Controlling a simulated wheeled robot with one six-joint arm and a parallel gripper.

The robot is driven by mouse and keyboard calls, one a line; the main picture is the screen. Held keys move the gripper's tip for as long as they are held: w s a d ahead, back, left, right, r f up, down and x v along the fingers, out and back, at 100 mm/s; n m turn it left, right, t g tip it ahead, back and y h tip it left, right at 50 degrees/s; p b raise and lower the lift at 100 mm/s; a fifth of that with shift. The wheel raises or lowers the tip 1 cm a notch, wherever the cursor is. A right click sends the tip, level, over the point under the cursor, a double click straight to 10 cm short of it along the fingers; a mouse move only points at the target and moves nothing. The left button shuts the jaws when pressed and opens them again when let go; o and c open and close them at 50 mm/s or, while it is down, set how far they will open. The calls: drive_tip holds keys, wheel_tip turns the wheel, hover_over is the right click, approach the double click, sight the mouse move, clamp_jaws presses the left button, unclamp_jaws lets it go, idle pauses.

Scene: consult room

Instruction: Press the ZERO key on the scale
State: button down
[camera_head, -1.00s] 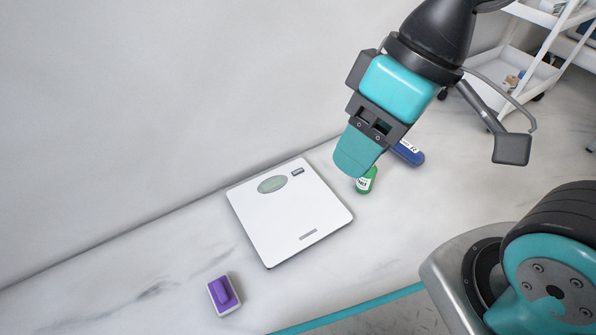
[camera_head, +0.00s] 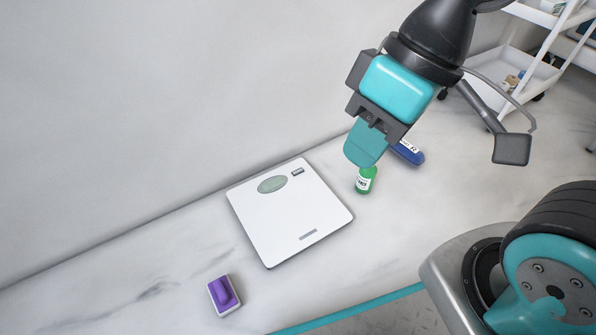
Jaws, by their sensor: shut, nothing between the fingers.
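The white scale (camera_head: 287,222) lies flat on the pale marbled counter, left of my gripper. Its oval greenish display (camera_head: 272,184) is near the far edge, with a small grey key (camera_head: 298,172) to the right of it. A grey bar (camera_head: 308,235) sits near the scale's near edge. Lettering on the key and bar is too small to read. My gripper (camera_head: 362,160) is shut and empty, pointing down to the right of the scale and apart from it.
A green labelled bottle (camera_head: 366,180) stands just below my gripper's tip. A blue labelled object (camera_head: 409,153) lies behind it. A purple-and-white block (camera_head: 223,295) is at the front left. The wall borders the counter behind the scale. A white cart (camera_head: 520,80) stands at the back right.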

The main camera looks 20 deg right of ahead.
idle(0.8)
wheel_tip(320, 180, up, 16)
drive_tip(key=p, duration=1.6)
drive_tip(key=shift+r, duration=0.25)
drive_tip(key=shift+d, duration=0.1)
